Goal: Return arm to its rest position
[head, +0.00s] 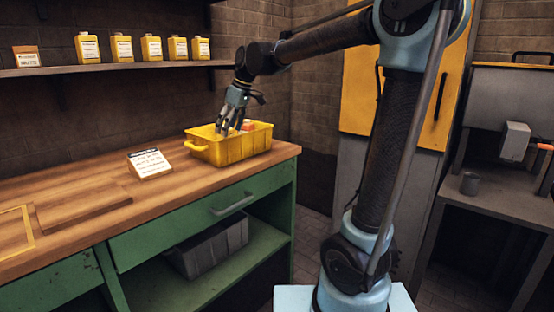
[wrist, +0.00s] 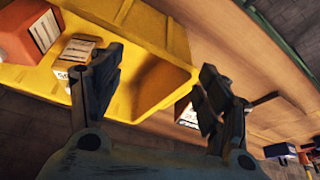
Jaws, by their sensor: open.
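My gripper (head: 222,125) is over the yellow bin (head: 228,153) on the wooden workbench (head: 85,207), with its fingers reaching down to about the bin's rim. In the wrist view my gripper (wrist: 160,90) has its two dark fingers spread apart with nothing between them. The yellow bin (wrist: 165,90) lies behind and below the fingers there. A small white-labelled box (wrist: 78,50) sits in the bin beside the left finger, and an orange box (wrist: 30,38) is at the upper left. My arm stretches out to the left from its base.
A white note card (head: 150,163) stands on the bench left of the bin. Several yellow containers (head: 88,48) line the shelf above. A grey bin (head: 208,248) sits on the green bench's lower shelf. A yellow cabinet door (head: 358,80) and a grey side table (head: 500,195) stand to the right.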

